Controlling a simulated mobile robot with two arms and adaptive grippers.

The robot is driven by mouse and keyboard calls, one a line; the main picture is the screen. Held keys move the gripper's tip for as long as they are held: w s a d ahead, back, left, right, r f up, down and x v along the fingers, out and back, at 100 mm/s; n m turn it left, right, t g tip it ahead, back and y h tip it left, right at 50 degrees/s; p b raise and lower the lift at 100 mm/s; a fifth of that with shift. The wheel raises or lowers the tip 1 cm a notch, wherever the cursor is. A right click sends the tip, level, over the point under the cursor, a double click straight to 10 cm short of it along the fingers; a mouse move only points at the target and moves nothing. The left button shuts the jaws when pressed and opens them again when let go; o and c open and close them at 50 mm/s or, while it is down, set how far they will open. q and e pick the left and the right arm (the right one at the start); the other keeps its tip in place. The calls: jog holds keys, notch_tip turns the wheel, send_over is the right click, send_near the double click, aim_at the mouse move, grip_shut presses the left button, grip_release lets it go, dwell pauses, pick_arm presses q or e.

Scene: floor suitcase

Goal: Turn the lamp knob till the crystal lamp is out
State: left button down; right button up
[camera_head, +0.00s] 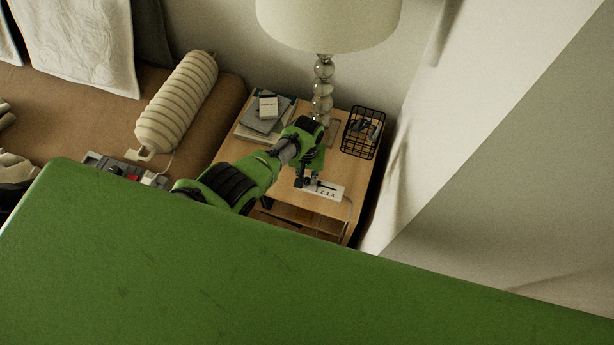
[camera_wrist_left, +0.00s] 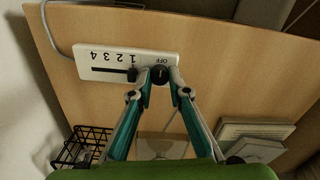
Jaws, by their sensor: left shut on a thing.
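The crystal lamp, with a stem of stacked clear balls (camera_head: 322,90) and a wide cream shade (camera_head: 328,22), stands on the wooden nightstand. I cannot tell for sure whether it is lit. In front of its base lies a white control panel (camera_head: 325,189) marked OFF and 1 to 4; it also shows upside down in the left wrist view (camera_wrist_left: 105,66). My left gripper (camera_head: 305,180) is over the panel. In the wrist view its fingertips (camera_wrist_left: 160,76) are shut on the round black lamp knob (camera_wrist_left: 160,73) near the OFF mark.
A black wire basket (camera_head: 363,132) stands at the nightstand's right edge. Books (camera_head: 262,118) lie at its back left. A ribbed cream bolster (camera_head: 178,104) lies on the brown seat to the left. The wall is close on the right.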

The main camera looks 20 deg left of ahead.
aim_at(307, 180)
pick_arm(q)
jog(key=c, duration=1.9)
grip_release()
jog(key=shift+r, duration=3.95)
